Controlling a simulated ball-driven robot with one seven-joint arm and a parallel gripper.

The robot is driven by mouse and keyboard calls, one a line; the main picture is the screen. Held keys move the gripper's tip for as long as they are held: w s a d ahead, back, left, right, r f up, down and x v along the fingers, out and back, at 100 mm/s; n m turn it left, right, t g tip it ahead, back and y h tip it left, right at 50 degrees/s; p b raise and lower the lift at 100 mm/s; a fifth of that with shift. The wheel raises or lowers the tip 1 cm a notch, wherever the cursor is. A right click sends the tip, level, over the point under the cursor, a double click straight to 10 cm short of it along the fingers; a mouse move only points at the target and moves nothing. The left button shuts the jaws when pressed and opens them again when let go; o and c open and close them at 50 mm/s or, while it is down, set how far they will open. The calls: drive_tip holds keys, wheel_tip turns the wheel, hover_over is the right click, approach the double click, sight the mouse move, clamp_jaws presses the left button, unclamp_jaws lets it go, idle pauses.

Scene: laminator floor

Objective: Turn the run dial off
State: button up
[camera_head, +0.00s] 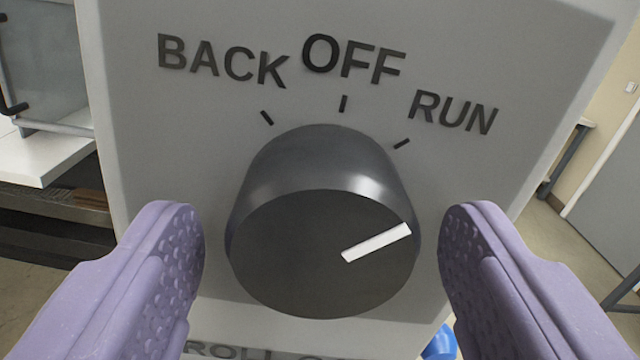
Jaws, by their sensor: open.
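The run dial (290,265) is a large dark grey knob on a light grey panel (130,120). Its white pointer line slants up to the right, on the RUN side. The panel carries the labels BACK, OFF and RUN above the dial, each with a short black tick. My gripper (322,240) is open, with one purple padded finger on each side of the dial. A gap shows between each finger and the dial in the picture. Whether the fingertips reach back past the dial's face is hard to tell.
A partly hidden label runs along the panel's bottom. A white surface (40,155) and a metal-framed unit stand at the left. A grey door (610,190) and open floor show at the right. A blue object (440,345) is partly visible below the panel.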

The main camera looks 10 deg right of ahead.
drive_tip(key=shift+w, duration=0.25)
drive_tip(key=c, duration=1.1)
drive_tip(key=shift+o, duration=0.3)
drive_tip(key=shift+n+b, duration=0.4)
drive_tip(key=n+b, duration=0.3)
drive_tip(key=shift+d+f+n, duration=0.1)
drive_tip(key=shift+n, duration=0.2)
drive_tip(key=shift+n+b, duration=1.35)
drive_tip(key=shift+n, duration=0.85)
drive_tip(key=o, duration=1)
drive_tip(key=shift+r, duration=0.2)
